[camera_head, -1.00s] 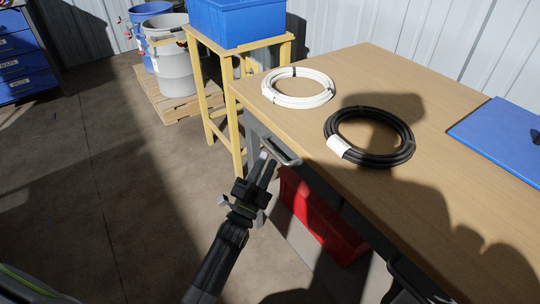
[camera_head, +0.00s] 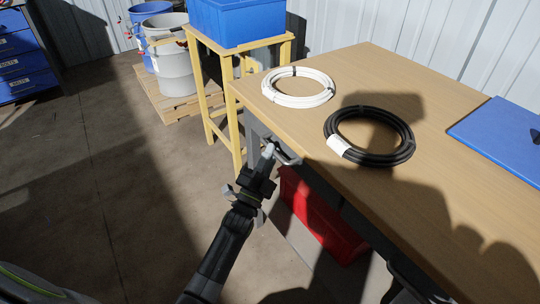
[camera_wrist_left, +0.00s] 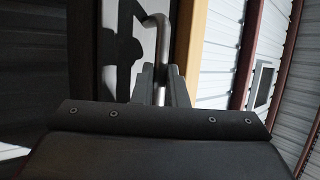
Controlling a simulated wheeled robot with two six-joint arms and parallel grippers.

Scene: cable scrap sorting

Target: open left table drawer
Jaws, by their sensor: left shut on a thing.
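The left table drawer shows by its grey handle (camera_head: 287,155) under the front edge of the wooden table (camera_head: 455,190), near the table's left corner. My left gripper (camera_head: 268,153) is at the handle, at its left part. In the left wrist view the metal bar of the handle (camera_wrist_left: 154,30) runs down between the two fingers of my left gripper (camera_wrist_left: 161,80), and they are shut on it. The drawer front is mostly hidden under the tabletop and looks closed. My right gripper is not in view.
A white cable coil (camera_head: 298,101) and a black cable coil (camera_head: 340,150) lie on the tabletop. A blue panel (camera_head: 500,140) lies at the right. A red bin (camera_head: 318,220) stands under the table. A yellow stand (camera_head: 238,150) with a blue box (camera_head: 238,25) is close behind the corner. Floor at left is clear.

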